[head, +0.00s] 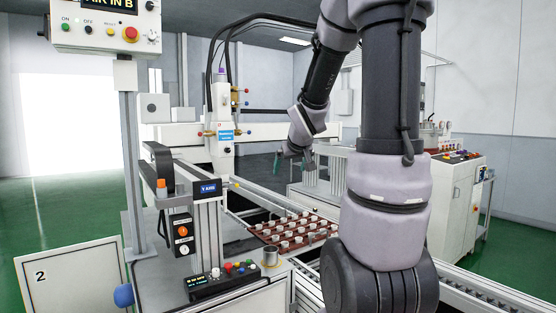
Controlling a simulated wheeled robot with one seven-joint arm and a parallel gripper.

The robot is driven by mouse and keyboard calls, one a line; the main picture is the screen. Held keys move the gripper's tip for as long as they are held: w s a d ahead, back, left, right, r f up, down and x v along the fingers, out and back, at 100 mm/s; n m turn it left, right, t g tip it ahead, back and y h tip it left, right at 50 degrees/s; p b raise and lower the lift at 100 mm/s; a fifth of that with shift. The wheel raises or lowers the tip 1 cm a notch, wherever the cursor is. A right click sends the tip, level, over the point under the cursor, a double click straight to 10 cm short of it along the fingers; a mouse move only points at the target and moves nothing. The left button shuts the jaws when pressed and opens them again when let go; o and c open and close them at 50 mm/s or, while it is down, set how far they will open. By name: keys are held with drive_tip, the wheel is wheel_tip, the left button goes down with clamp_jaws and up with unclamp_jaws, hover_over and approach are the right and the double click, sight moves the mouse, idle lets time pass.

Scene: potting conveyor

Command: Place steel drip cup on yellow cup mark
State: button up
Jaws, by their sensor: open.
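The steel drip cup (270,256) is a small grey metal cylinder. It stands upright near the right front corner of the grey machine top. A little yellowish colour shows at its base, but I cannot tell whether it is the yellow cup mark or how the cup sits on it. My gripper (292,164) is small in the view, above and behind the cup, well apart from it. Its greenish fingertips are spread, with nothing visible between them.
A brown-red tray (260,237) with several white pieces lies on the conveyor behind the cup. A black button panel (221,283) is left of the cup. A post with a blue display (207,188) and a white dispensing head (222,135) rise nearby. My arm hides much of the right side.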

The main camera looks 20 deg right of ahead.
drive_tip(key=s+a+r+m+g+y, duration=0.1)
drive_tip(key=s+a+r+y, duration=0.1)
drive_tip(key=s+a, duration=0.5)
drive_tip(key=s+a+r+m+g+y, duration=0.1)
drive_tip(key=s+a+r, duration=0.3)
drive_tip(key=s, duration=1.1)
drive_tip(key=a+y, duration=0.1)
drive_tip(key=a, duration=0.2)
drive_tip(key=shift+s+r+m+g, duration=0.3)
drive_tip(key=shift+r+m, duration=0.05)
drive_tip(key=shift+m, duration=0.05)
